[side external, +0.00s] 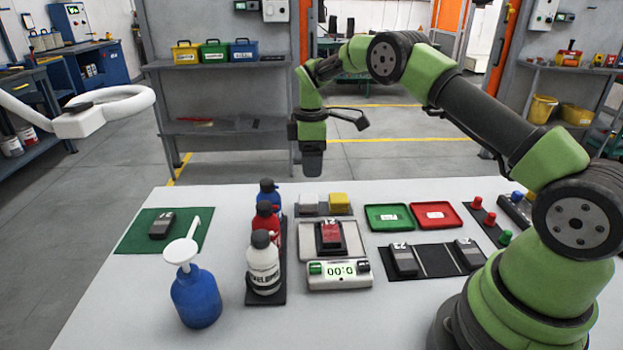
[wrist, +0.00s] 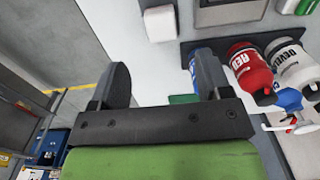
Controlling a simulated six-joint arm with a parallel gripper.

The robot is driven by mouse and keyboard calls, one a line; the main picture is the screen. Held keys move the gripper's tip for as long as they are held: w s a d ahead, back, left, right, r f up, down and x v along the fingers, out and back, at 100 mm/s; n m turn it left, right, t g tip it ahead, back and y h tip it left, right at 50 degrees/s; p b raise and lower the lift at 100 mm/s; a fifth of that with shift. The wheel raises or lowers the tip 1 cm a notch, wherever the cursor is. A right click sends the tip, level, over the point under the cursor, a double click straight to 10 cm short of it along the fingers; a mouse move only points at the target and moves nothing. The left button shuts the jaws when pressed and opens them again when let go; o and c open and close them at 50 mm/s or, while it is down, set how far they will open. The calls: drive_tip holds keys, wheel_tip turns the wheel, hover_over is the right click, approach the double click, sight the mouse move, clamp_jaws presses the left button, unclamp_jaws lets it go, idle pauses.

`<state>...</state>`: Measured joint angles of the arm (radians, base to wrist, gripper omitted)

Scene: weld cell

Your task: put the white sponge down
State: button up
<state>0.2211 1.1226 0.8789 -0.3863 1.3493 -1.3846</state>
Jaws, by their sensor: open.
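The white sponge (side external: 309,201) sits beside the yellow sponge (side external: 338,201) on a low grey holder (side external: 322,212) toward the back of the table. My gripper (side external: 312,172) hangs above and slightly behind it, pointing down, with clear air between them. In the wrist view the white sponge (wrist: 161,23) shows at the top, beyond the fingers. My gripper (wrist: 161,80) is open there, with nothing between its two dark fingers.
A rack (side external: 281,286) with blue, red and white bottles stands left of the holder. A scale (side external: 338,275) with a dark red block on it is in front. Green (side external: 388,226) and red (side external: 435,225) trays lie to the right. The table's back edge is near.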

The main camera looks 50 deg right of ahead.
drive_tip(key=s+a+r+m+t, duration=0.1)
drive_tip(key=s+a+r+m, duration=0.2)
drive_tip(key=r, duration=0.4)
drive_tip(key=s+a+r+m+t, duration=0.1)
drive_tip(key=s+a+r+t, duration=0.1)
drive_tip(key=s+r, duration=0.3)
drive_tip(key=s+a+r+m+t, duration=0.1)
drive_tip(key=s+a+r+m, duration=0.15)
drive_tip(key=r, duration=0.55)
drive_tip(key=s+a+m+t+y, duration=0.1)
drive_tip(key=s+a+m, duration=0.1)
drive_tip(key=s, duration=0.7)
drive_tip(key=s+a+m+t+y, duration=0.1)
drive_tip(key=s+a+m+t, duration=0.1)
drive_tip(key=s, duration=0.6)
drive_tip(key=shift+s+a+m, duration=0.35)
drive_tip(key=shift+a+m, duration=0.1)
drive_tip(key=shift+m, duration=0.8)
drive_tip(key=shift+c, duration=1.1)
